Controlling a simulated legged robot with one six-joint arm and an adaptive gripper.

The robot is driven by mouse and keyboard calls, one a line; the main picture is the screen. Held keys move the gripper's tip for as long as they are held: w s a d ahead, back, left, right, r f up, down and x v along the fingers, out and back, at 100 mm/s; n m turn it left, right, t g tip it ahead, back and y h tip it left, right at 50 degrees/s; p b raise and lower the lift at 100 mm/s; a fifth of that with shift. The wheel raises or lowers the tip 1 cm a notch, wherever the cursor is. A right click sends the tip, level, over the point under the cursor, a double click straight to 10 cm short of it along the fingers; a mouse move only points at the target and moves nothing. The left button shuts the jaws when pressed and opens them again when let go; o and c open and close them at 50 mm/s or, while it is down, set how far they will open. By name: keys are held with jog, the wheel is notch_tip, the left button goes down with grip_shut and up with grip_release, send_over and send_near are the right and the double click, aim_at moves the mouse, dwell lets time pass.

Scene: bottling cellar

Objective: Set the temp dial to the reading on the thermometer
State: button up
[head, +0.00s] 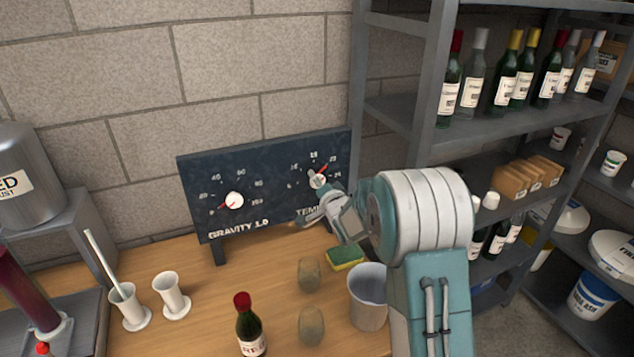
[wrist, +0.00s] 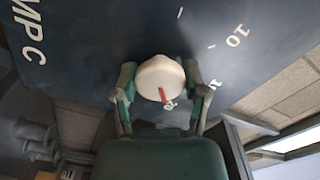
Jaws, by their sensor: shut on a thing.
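The temp dial (head: 318,181) is a white knob with a red pointer on the right half of a dark panel (head: 268,190). In the head view its red pointer aims up and to the right, between the top mark and the marks on the right. My gripper (head: 325,190) is at the dial. In the wrist view, its two fingers (wrist: 160,88) are closed on either side of the white knob (wrist: 158,72). The thermometer cannot be made out for sure; a thin white rod (head: 98,262) stands in a white cylinder on the left, and its reading is not legible.
The gravity dial (head: 234,200) is on the panel's left half. Shelves with bottles (head: 450,85) stand close on the right.

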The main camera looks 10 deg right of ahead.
jog(key=shift+s+f, duration=0.1)
jog(key=shift+f, duration=0.35)
jog(key=o, duration=1.1)
jog(key=shift+o, duration=0.2)
jog(key=shift+r, duration=0.1)
jog(key=shift+r, duration=0.15)
jog(key=s+d, duration=0.2)
jog(key=s, duration=0.9)
jog(key=shift+s+d, duration=0.15)
jog(key=shift+s, duration=0.15)
